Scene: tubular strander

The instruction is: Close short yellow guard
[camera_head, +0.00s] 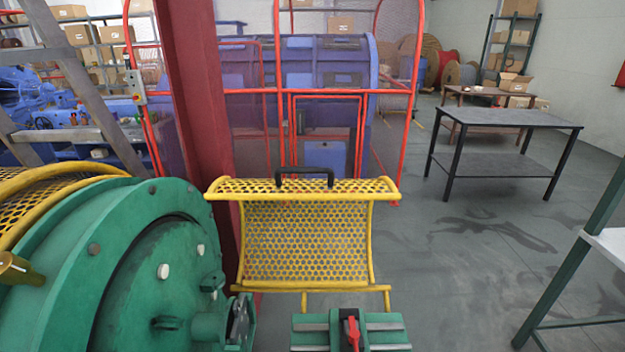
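The short yellow guard (305,240) is a perforated yellow panel in a tube frame in the middle of the head view. It stands upright, with a curved top lip and a black handle (304,172) on top. Its lower bar sits just behind a green block with a red lever (352,333). To its left is the large green drum (140,270) of the machine. Neither of my grippers shows in this view, and nothing is seen touching the guard.
A red post (198,90) rises behind the guard's left side. Red-framed mesh fencing (285,100) stands behind it. A dark table (505,120) is at the right, and a green-legged bench (606,245) is at the right edge. The floor right of the guard is clear.

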